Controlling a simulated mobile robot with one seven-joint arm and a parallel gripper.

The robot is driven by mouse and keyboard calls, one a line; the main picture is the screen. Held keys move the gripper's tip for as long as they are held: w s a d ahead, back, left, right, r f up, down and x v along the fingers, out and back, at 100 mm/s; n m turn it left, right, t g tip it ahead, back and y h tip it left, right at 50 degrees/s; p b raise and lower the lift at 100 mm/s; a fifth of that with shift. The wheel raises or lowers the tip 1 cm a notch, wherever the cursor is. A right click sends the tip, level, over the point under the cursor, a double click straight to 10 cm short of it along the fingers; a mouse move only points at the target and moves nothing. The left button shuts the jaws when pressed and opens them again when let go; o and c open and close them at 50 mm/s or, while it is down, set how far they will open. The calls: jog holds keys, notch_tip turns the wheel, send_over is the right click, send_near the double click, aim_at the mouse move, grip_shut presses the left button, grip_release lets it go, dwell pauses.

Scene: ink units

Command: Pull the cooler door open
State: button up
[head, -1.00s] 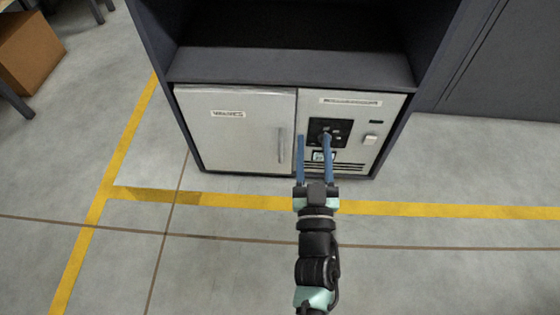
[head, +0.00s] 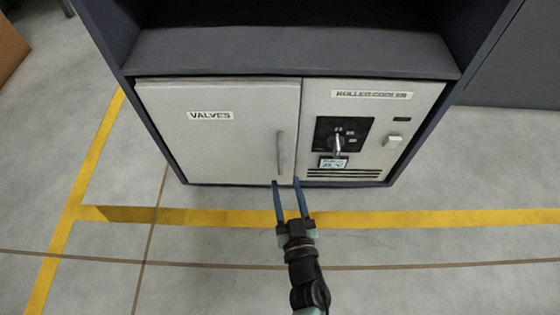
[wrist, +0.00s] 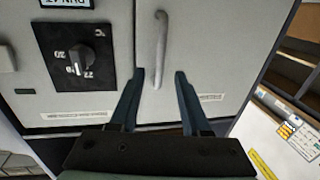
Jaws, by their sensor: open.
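The door (head: 215,135) is a light grey panel labelled VALVES, shut flush in the dark cabinet. Its vertical bar handle (head: 280,153) is near its right edge. Beside it is a fixed-looking panel (head: 375,115) labelled ROLLER COOLER, with a black dial (head: 338,143). My gripper (head: 286,183) is open, its blue fingers at the handle's lower end. In the wrist view the handle (wrist: 161,45) lies between the lines of the open fingers (wrist: 160,72); whether they touch it I cannot tell. The dial also shows there (wrist: 80,58).
A dark open shelf (head: 290,50) is above the door. A small switch (head: 392,141) is on the cooler panel. A yellow floor line (head: 400,218) runs before the cabinet, and the floor there is clear. A brown box (head: 10,48) is at the far left.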

aim_at(281, 163)
jog(key=w+b, duration=0.1)
jog(key=w, duration=0.1)
jog(key=w+a+b, duration=0.1)
jog(key=w, duration=0.4)
jog(key=shift+w+a+b, duration=0.25)
jog(key=shift+w+b, duration=0.15)
jog(key=shift+c, duration=0.3)
grip_shut()
dwell(0.7)
